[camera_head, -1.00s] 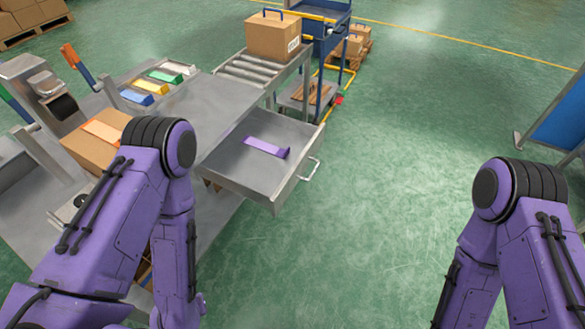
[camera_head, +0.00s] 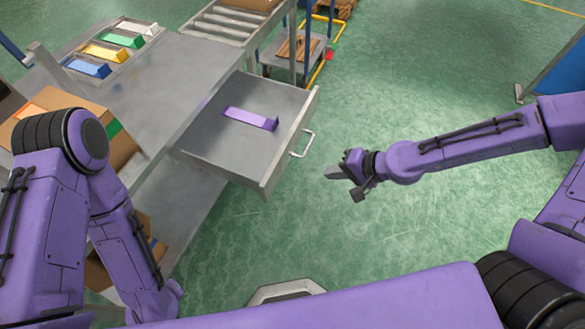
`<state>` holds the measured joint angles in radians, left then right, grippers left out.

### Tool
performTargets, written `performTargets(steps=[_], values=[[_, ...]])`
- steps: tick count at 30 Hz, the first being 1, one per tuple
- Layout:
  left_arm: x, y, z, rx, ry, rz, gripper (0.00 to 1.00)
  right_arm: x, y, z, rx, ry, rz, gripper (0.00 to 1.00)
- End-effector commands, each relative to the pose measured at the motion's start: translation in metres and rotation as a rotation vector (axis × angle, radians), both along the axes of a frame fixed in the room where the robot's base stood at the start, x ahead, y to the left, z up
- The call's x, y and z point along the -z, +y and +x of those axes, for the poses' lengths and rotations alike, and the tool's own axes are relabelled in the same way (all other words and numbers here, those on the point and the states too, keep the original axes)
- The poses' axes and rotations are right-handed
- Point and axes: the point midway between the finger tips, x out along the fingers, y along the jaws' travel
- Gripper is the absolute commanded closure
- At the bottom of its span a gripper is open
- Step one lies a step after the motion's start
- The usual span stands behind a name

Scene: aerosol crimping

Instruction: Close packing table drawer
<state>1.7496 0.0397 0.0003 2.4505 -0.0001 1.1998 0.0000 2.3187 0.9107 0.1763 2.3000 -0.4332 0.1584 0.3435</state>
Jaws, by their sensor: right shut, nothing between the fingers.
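The packing table (camera_head: 185,70) stands at the left with its grey metal drawer (camera_head: 217,157) pulled out toward the right. A light bar handle (camera_head: 303,144) is on the drawer's front. A purple object (camera_head: 250,118) lies inside the drawer. My right gripper (camera_head: 332,172) is shut and empty, a little right of and below the handle in the picture, apart from it. My left arm hangs down at the left; its gripper is not in view.
Blue, yellow, green and white bins (camera_head: 104,51) stand on the table's far side. An open cardboard box (camera_head: 62,104) is at the left. A roller conveyor (camera_head: 235,22) and a cart (camera_head: 295,50) are behind the drawer. The green floor right of the drawer is clear.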

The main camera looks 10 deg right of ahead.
Motion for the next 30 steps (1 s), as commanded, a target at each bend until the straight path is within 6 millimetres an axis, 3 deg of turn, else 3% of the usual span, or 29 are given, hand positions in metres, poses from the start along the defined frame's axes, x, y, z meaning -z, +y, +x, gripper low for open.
performTargets(steps=[2, 5, 19, 24, 30], values=[[0.006, 0.0, 0.0, -0.001, -0.001, 0.0, 0.61, -0.01, 0.001, 0.009, -0.022, -0.031, 0.033, 1.0], [0.008, 0.0, 0.0, -0.001, -0.001, 0.0, 0.61, -0.01, 0.004, 0.013, -0.036, -0.038, 0.04, 1.0], [0.024, 0.0, 0.0, -0.001, -0.001, 0.0, 0.61, 0.055, 0.062, 0.05, -0.035, -0.034, 0.038, 1.0], [0.016, 0.0, 0.0, -0.001, -0.001, 0.0, 0.61, 0.051, 0.084, 0.066, -0.035, -0.037, 0.038, 1.0], [0.015, 0.0, 0.0, -0.001, -0.001, 0.0, 0.61, 0.052, 0.094, 0.072, -0.033, -0.036, 0.04, 1.0]])
